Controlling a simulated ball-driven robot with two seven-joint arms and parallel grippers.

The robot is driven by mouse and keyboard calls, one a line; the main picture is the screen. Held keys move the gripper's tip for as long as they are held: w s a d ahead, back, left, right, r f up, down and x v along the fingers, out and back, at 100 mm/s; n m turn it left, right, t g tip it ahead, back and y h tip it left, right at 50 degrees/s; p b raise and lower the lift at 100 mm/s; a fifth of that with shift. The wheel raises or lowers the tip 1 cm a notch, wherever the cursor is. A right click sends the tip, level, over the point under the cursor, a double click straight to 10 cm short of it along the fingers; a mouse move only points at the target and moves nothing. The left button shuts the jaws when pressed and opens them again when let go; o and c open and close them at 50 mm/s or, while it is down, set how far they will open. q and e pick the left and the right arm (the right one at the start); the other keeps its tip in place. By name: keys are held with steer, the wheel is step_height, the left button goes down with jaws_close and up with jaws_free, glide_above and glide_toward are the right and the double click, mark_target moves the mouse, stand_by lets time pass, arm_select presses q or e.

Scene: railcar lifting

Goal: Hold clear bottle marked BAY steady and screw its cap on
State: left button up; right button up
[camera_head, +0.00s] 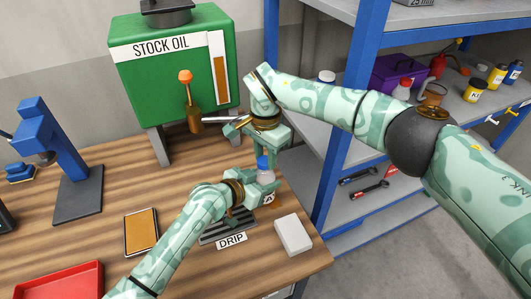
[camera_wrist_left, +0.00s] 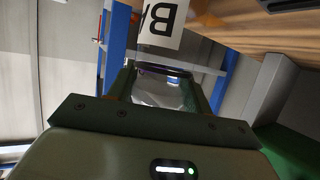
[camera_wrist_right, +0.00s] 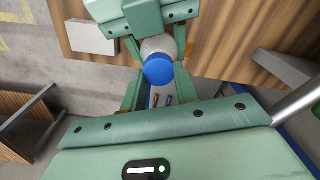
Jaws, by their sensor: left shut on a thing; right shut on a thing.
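In the left wrist view the bottle body (camera_wrist_left: 163,88) is between the shut fingers, and a label reading "BA" (camera_wrist_left: 164,22) shows. The blue cap (camera_head: 263,163) is at the bottle's top. My right gripper (camera_head: 266,148) comes from above and is shut on the cap, which also shows between its fingers in the right wrist view (camera_wrist_right: 158,71). The thread is hidden, so I cannot tell how tight the cap sits.
A green stock oil tank (camera_head: 175,75) with an orange-knobbed lever (camera_head: 186,80) stands behind. A white block (camera_head: 293,235) lies right of the bottle near the table edge. A blue shelf rack (camera_head: 345,130) stands at right. An orange-brown pad (camera_head: 141,230) lies left.

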steer(key=shift+f, duration=0.3)
